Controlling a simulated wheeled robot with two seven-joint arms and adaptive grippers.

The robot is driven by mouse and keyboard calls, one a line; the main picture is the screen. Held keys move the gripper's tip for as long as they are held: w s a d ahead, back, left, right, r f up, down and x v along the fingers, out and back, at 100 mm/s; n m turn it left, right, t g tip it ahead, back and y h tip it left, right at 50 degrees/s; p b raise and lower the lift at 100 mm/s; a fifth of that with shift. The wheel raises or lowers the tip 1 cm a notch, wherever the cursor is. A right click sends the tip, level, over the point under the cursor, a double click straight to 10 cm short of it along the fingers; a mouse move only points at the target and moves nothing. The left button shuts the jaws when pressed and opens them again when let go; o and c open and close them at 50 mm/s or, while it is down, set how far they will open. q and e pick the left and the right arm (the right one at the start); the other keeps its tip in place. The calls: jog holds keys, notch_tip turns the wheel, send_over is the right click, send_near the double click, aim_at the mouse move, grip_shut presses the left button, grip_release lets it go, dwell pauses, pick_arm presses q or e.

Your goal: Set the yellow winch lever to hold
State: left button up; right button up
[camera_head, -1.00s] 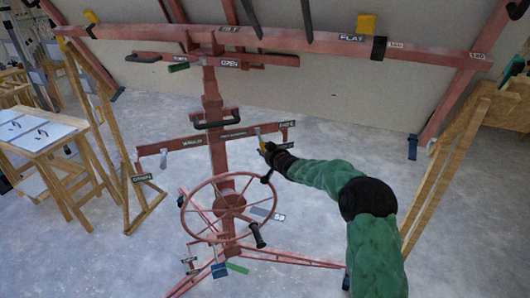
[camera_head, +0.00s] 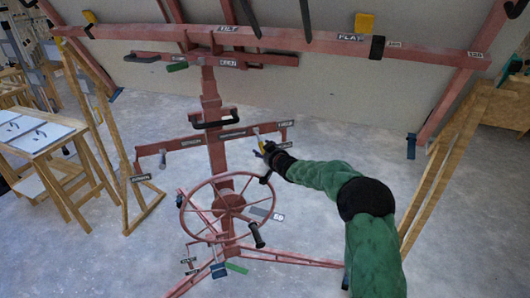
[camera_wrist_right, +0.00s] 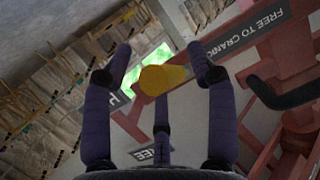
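The yellow winch lever's rounded end (camera_wrist_right: 163,78) shows in the right wrist view, between the fingers of my right gripper (camera_wrist_right: 162,60). Gaps show between it and the left and right fingertips, so the gripper looks open around it. In the head view my right gripper (camera_head: 267,149) is at the right part of the red crossbar (camera_head: 218,139), by the lever there, and mostly covers its end. A "FREE TO CRANK" label (camera_wrist_right: 247,35) is on the red bar in the wrist view. A "FREE" label (camera_wrist_right: 153,153) sits lower, partly hidden. My left gripper is not in view.
A red handwheel (camera_head: 229,207) with a black handle stands below the crossbar. A second lever (camera_head: 162,160) hangs at its left. A black handle (camera_head: 214,124) is on the mast. A wooden workbench (camera_head: 38,138) stands left. Wooden supports flank the lift; open grey floor surrounds it.

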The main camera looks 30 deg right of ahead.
jog(key=shift+s, duration=0.1)
jog(key=v, duration=1.1)
jog(key=shift+s, duration=0.4)
